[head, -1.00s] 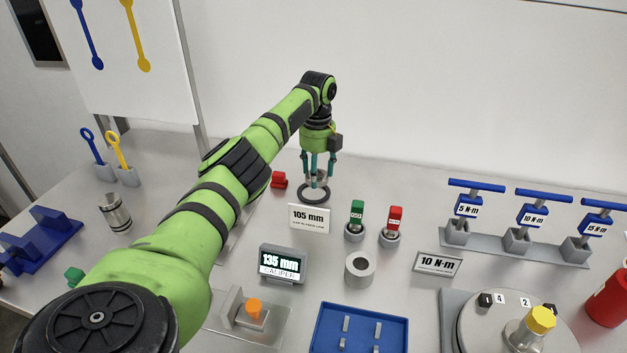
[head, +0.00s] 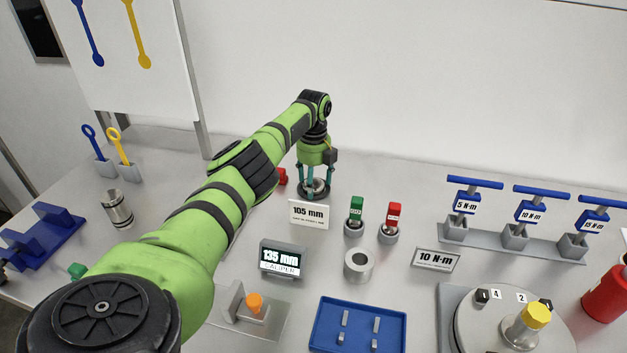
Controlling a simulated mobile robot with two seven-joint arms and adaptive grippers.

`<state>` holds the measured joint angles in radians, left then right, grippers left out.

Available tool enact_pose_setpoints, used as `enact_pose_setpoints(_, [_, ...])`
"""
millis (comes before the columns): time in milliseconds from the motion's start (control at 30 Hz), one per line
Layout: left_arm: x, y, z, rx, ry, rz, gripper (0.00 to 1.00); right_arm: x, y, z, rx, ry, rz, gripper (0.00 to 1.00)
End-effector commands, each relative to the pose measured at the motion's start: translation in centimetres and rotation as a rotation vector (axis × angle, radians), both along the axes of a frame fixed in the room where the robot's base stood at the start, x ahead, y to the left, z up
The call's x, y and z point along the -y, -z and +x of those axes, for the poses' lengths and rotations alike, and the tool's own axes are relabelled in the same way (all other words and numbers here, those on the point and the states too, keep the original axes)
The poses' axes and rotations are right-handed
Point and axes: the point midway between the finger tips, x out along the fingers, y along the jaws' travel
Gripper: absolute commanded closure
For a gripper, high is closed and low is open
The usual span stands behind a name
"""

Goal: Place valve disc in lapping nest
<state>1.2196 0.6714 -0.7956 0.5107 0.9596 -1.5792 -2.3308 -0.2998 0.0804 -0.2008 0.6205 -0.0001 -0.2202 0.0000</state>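My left gripper (head: 315,184) points straight down at the back of the table, with its teal fingers at a dark ring on the tabletop, which I take to be the lapping nest (head: 304,195). A small grey metal piece, which looks like the valve disc (head: 318,186), shows between the fingers, low inside the ring's outline. The fingers are closed around it. They partly hide it, and I cannot tell whether it touches the nest's floor. A 105 mm sign (head: 308,213) stands just in front and hides part of the ring's near side. My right gripper is out of view.
A red block (head: 282,177) lies close left of the gripper. Green (head: 356,210) and red (head: 393,215) tagged pieces stand to the right. A caliper display (head: 283,260), a grey hollow cylinder (head: 358,264) and a blue tray (head: 359,325) are nearer. The table behind the gripper is clear.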

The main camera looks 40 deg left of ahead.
Motion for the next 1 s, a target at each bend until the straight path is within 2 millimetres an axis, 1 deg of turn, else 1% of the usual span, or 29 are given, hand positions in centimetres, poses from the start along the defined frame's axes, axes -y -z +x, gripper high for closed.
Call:
enact_pose_setpoints(300, [0.0,-0.1,0.0,-0.001,0.000,0.000,0.19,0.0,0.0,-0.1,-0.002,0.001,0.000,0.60])
enact_pose_setpoints(400, [0.0,-0.6,0.0,0.000,0.000,0.000,0.19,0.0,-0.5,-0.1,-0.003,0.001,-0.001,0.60])
enact_pose_setpoints(467, [0.0,-1.0,0.1,0.003,0.001,0.001,0.19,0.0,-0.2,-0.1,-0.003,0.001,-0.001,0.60])
enact_pose_setpoints(567, [0.0,-2.6,0.1,0.005,0.000,0.001,0.19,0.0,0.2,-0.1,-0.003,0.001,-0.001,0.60])
enact_pose_setpoints(800, [0.0,-7.9,0.1,0.007,0.000,0.000,0.19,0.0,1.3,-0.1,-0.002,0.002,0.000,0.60])
enact_pose_setpoints(900, [0.1,-9.8,0.1,0.003,-0.001,-0.001,0.19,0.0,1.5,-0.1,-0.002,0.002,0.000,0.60])
enact_pose_setpoints(1000, [0.1,-11.2,0.1,0.003,-0.001,-0.001,0.19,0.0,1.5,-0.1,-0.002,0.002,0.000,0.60])
